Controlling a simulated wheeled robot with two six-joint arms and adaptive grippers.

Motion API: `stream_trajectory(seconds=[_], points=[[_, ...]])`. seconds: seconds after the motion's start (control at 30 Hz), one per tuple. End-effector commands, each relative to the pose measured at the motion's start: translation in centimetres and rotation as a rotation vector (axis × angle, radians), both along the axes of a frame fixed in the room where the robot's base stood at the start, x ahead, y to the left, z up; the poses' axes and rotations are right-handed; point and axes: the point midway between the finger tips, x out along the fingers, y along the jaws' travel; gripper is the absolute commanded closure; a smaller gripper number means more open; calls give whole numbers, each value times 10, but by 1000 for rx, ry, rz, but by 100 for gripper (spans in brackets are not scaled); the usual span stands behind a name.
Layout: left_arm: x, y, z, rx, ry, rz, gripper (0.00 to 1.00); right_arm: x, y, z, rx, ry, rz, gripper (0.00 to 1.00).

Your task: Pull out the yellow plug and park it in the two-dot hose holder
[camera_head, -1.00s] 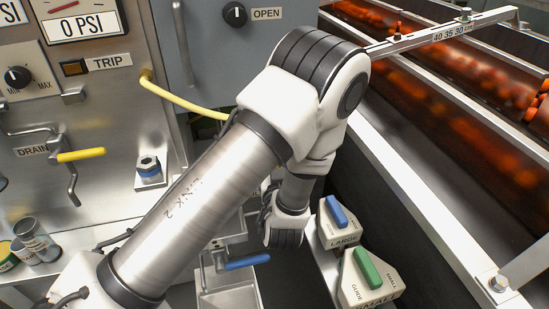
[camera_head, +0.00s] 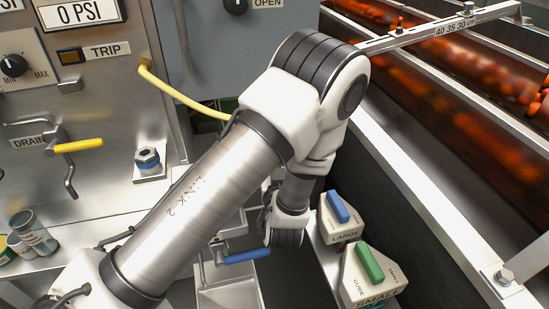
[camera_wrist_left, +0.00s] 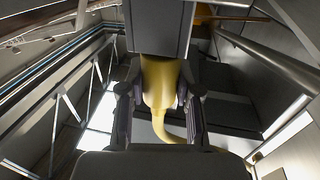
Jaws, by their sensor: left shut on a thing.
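In the left wrist view my left gripper (camera_wrist_left: 158,112) is shut on the yellow plug (camera_wrist_left: 160,82), with one finger on each side. The plug's lower end runs into a yellow hose (camera_wrist_left: 165,125) that bends to the right. A dark grey block (camera_wrist_left: 158,28) lies right against the plug's upper end; I cannot tell whether they are joined. In the head view my own arm hides this gripper and the plug. There the yellow hose (camera_head: 185,98) runs from the steel panel to behind the arm. I cannot make out a two-dot hose holder. My right gripper is not in view.
A steel panel holds a yellow drain lever (camera_head: 78,145) and a TRIP button (camera_head: 73,57). A blue lever (camera_head: 247,256) and two guide blocks (camera_head: 340,215) (camera_head: 372,275) lie beyond my arm. A rail (camera_head: 420,180) borders the orange conveyor.

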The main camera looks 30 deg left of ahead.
Motion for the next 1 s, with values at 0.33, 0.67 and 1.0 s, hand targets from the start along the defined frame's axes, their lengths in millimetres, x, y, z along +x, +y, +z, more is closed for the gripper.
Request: stream_trajectory(seconds=[0.33, 0.67, 1.0], points=[[0, 0, -3, 0, 0, 0, 38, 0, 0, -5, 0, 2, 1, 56], [0, 0, 21, 1, -2, 0, 38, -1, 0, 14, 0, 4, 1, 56], [0, 0, 102, 0, -3, 0, 38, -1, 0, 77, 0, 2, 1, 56]])
